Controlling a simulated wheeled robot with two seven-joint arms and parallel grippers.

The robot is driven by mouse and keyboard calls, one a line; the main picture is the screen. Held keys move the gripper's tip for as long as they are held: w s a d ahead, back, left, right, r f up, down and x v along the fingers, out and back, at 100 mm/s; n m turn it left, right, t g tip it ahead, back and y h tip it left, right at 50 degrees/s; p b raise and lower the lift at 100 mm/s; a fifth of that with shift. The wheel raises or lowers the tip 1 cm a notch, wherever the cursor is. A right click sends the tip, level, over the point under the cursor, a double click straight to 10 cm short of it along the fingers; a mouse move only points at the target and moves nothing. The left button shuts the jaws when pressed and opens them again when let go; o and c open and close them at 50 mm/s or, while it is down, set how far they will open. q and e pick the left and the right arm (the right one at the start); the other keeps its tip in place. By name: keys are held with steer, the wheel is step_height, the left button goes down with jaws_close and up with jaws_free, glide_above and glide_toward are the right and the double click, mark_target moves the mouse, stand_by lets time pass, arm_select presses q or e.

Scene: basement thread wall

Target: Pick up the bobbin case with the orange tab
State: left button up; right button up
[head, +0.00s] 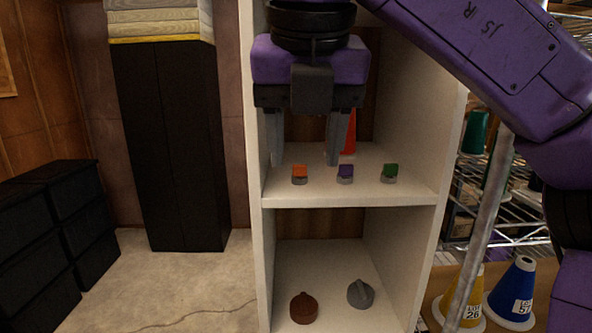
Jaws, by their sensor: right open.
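The bobbin case with the orange tab (299,174) stands at the left of a row of small bobbin cases on the upper white shelf (350,198). The case with the purple tab (345,174) is in the middle and the one with the green tab (389,173) is at the right. My right gripper (305,162) hangs fingers down above the shelf, open and empty. Its fingertips show above and to either side of the orange-tab case in the picture, apart from it. My left gripper is not in view.
An orange-red cone (350,135) stands behind my right gripper's finger. White side walls (254,200) bound the shelf. A brown object (304,308) and a grey one (361,293) sit in the lower compartment. Yellow (470,300) and blue (514,293) cones stand at the right.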

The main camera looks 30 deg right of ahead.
mark_target(299, 165)
steer(key=w+d, duration=0.1)
steer(key=w, duration=0.1)
steer(key=w+d, duration=0.1)
steer(key=w, duration=0.1)
steer(key=w+d, duration=0.1)
steer(key=w, duration=0.2)
steer(key=shift+d+f+p, duration=0.1)
steer(key=shift+f+p, duration=0.15)
steer(key=shift+p, duration=0.1)
steer(key=shift+s+f+b, duration=0.1)
steer(key=shift+f+b, duration=0.2)
steer(key=b+x, duration=0.3)
steer(key=x, duration=0.1)
steer(key=shift+s+f, duration=0.1)
steer(key=shift+s, duration=0.2)
steer(key=shift+w, duration=0.55)
steer(key=shift+s, duration=0.5)
jaws_close()
steer(key=shift+w, duration=0.1)
